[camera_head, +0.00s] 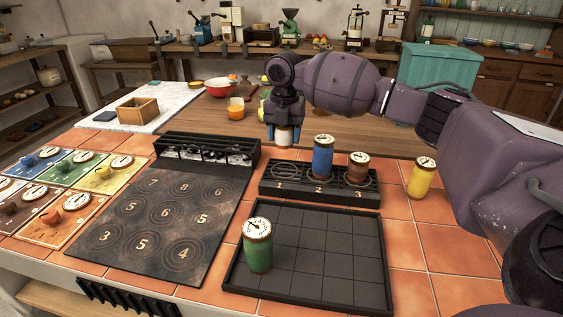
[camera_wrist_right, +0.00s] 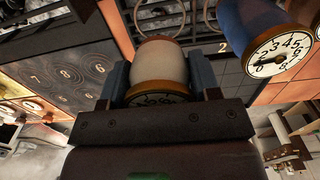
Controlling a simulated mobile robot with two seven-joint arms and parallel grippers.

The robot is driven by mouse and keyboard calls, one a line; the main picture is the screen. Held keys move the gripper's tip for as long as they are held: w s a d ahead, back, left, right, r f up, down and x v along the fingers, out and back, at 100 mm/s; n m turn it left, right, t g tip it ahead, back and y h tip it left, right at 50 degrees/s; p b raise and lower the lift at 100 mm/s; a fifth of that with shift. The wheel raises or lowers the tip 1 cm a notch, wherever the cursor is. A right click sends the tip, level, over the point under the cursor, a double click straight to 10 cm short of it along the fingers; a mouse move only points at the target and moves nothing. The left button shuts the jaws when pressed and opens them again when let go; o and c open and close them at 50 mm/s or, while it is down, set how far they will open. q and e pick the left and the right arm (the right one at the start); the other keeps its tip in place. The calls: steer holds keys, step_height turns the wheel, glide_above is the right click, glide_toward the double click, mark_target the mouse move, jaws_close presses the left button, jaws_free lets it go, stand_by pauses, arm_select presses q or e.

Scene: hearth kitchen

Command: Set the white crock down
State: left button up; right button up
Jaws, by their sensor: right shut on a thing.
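The white crock (camera_head: 284,138) hangs upright in my right gripper (camera_head: 283,128), above and a little behind the slot marked 1 of the black rack (camera_head: 330,196). In the right wrist view the white crock (camera_wrist_right: 160,62) sits between the two fingers, its dial lid towards the palm. Slot 1 (camera_head: 285,171) is empty. The blue crock (camera_head: 322,158) stands in slot 2 and the brown crock (camera_head: 357,170) in slot 3. My left gripper is out of view.
The yellow crock (camera_head: 420,180) stands on the tiles right of the rack. The green crock (camera_head: 257,248) stands on the black gridded tray (camera_head: 330,255), which is otherwise bare. A dark numbered board (camera_head: 150,225) and coloured cards (camera_head: 110,172) lie left. An orange cup (camera_head: 235,108) stands behind.

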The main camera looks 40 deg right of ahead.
mark_target(284, 170)
steer(key=shift+f, duration=1.35)
step_height(284, 170, down, 5)
steer(key=shift+f+b, duration=0.1)
steer(key=shift+b, duration=0.65)
steer(key=shift+f, duration=0.1)
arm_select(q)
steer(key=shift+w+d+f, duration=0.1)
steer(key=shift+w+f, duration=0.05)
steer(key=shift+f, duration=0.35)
arm_select(e)
steer(key=shift+r, duration=0.2)
steer(key=shift+f, duration=0.15)
steer(key=o, duration=1.1)
steer(key=shift+c, duration=0.2)
